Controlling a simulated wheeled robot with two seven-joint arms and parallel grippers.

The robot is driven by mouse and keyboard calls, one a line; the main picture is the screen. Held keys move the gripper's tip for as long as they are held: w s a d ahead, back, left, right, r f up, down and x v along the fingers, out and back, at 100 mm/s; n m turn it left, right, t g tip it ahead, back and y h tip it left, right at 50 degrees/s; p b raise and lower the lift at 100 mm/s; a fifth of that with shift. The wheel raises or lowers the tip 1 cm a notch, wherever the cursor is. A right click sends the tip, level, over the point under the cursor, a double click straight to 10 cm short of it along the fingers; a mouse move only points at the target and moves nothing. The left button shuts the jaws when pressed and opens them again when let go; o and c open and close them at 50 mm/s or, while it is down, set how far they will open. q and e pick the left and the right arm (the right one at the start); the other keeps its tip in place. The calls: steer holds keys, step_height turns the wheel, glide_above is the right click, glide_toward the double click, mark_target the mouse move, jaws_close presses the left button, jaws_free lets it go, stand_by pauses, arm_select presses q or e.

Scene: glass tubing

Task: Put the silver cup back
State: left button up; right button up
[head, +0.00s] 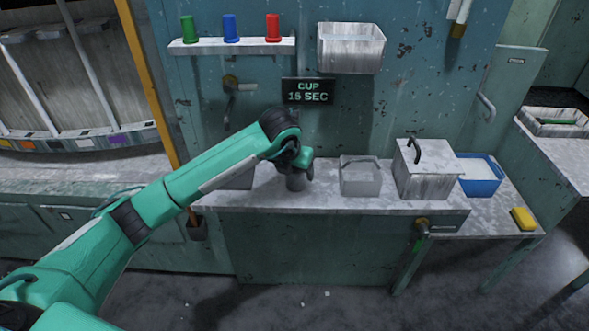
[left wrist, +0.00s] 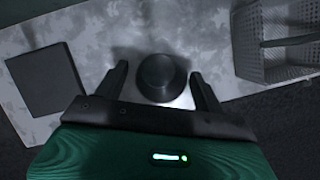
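The silver cup (head: 296,183) stands on the worktop in the head view, directly below my left gripper (head: 300,170), which partly hides it. In the left wrist view, a dark round cup (left wrist: 161,78) sits between the two fingers of my left gripper (left wrist: 160,72). The fingers are spread, one on each side, with a visible gap at the left finger. Contact at the right finger is hard to tell. My right gripper is not in view.
Right of the cup stand a wire basket (head: 360,180), a lidded metal box (head: 427,172) and a blue tub (head: 481,184). A shelf (head: 222,47) holds green, blue and red cups. A sign (head: 307,91) reads "CUP 15 SEC".

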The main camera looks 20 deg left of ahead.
arm_select(q)
steer(key=shift+r, duration=0.1)
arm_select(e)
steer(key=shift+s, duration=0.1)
arm_select(q)
steer(key=shift+r, duration=0.2)
steer(key=v, duration=0.5)
step_height(320, 180, up, 6)
steer(key=b, duration=0.1)
glide_above(292, 190)
steer(key=s, duration=0.3)
steer(key=shift+w+a+r, duration=0.15)
steer(key=shift+w+a, duration=0.05)
steer(key=shift+w, duration=0.05)
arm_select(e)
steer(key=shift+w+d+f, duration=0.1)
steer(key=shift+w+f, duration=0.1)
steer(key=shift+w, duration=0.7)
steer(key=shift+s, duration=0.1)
